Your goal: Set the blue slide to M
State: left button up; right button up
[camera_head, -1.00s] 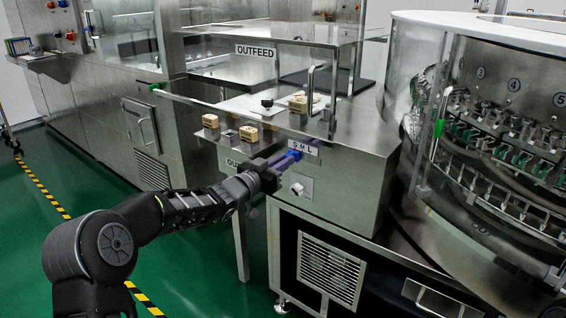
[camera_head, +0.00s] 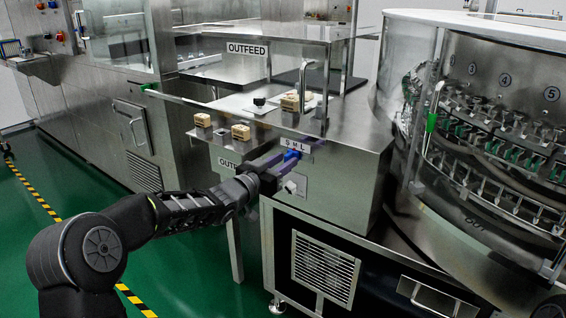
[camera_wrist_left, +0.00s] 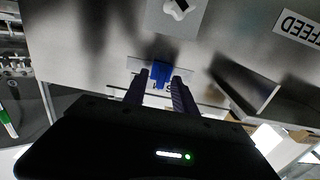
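The blue slide (camera_head: 292,155) sits on the front of the steel outfeed housing, just under the white S M L label (camera_head: 296,145). In the head view it appears near the M, slightly to its left; its exact setting is hard to read. My left gripper (camera_head: 284,161) reaches it from the left. In the left wrist view the blue slide (camera_wrist_left: 161,73) stands between the two fingertips of my left gripper (camera_wrist_left: 160,77). The fingers are apart on either side of it, with a narrow gap visible on one side. The fingers partly hide the label. My right gripper is out of view.
A small switch plate with a pale knob (camera_head: 292,186) is below the slide. The round washer (camera_head: 480,120) stands at right. Green floor is open at left.

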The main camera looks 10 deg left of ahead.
pick_arm(q)
jog(key=v, duration=0.7)
jog(key=shift+s+p, duration=0.3)
jog(key=shift+p, duration=0.15)
jog(key=shift+a, duration=0.1)
